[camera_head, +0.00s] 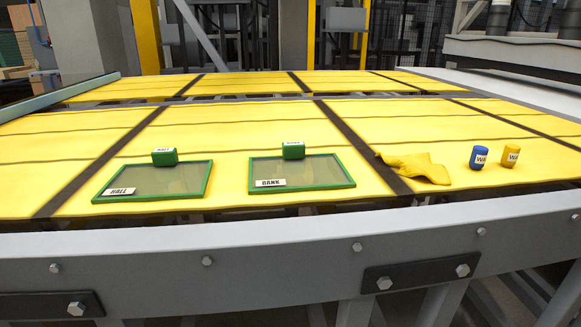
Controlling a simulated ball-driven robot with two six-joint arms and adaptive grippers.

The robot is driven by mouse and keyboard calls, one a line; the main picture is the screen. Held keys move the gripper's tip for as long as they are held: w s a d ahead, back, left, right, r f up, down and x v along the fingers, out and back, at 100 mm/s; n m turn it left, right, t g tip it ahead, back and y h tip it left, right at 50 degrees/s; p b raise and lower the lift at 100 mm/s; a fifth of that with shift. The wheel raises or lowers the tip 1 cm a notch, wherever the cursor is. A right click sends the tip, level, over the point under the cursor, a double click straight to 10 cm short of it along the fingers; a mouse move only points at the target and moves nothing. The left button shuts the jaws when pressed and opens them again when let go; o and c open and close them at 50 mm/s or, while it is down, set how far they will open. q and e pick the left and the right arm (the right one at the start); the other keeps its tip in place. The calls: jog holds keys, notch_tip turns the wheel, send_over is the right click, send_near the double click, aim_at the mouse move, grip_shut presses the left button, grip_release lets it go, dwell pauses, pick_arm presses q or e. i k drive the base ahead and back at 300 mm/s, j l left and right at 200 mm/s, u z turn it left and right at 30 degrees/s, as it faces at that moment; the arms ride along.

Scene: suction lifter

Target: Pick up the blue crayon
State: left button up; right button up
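The blue crayon (479,157) is a short, thick blue cylinder with a white label whose lettering is partly cut off. It stands upright on the yellow surface at the right of the head view. Neither of my grippers shows in the head view.
A crumpled yellow cloth (417,168) lies left of the crayons. Two green-framed trays, labelled HALL (204,181) and BANK (351,172), lie further left, with green blocks (165,157) (293,150) at their far edges. A grey beam (250,260) runs along the front.

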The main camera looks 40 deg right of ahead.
aim_at(478, 155)
jog(key=z, duration=2.2)
jog(key=u, duration=1.2)
jog(key=l+u, duration=0.2)
jog(key=l, duration=0.7)
